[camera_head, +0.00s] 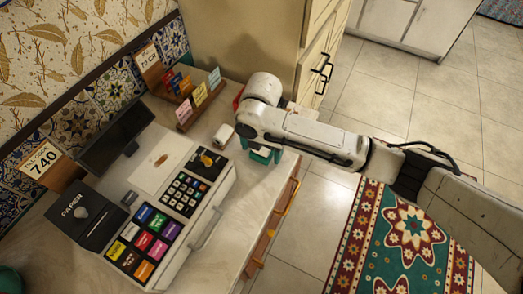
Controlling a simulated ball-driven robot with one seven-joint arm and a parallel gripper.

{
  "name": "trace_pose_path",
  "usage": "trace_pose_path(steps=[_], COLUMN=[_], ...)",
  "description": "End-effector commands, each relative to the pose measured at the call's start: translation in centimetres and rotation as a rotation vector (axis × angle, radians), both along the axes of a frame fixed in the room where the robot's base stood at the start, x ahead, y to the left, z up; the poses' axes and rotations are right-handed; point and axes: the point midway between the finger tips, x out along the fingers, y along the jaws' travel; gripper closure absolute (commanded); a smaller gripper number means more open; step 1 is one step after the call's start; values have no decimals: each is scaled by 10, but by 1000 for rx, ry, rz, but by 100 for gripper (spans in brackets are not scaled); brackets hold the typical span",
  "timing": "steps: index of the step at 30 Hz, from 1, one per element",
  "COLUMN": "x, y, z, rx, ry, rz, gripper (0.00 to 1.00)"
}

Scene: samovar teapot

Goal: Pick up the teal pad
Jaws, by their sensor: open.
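My gripper (262,148) points down at the end of the white arm, over the counter near its right edge. Its jaws are open, with teal parts showing on both sides. A small teal thing (260,158), which looks like the teal pad, shows low between the jaws. It seems to lie on the counter. The wrist hides most of it, and I cannot tell whether the fingers touch it.
A cash register (165,205) with coloured keys stands left of my gripper. A small white roll (222,133) is close by. A card rack (200,100) stands behind. Bare counter (240,215) lies in front. Beyond its edge are the tiled floor and a patterned rug (400,240).

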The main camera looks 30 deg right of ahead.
Motion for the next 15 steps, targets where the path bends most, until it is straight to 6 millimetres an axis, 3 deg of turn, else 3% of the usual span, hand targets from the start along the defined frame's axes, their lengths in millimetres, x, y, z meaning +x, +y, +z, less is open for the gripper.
trace_pose_path(steps=[8,15], x=[0,0], y=[0,0], z=[-3,-2], rx=[1,1], ry=[-1,-1], rz=[0,0], gripper=[5,28])
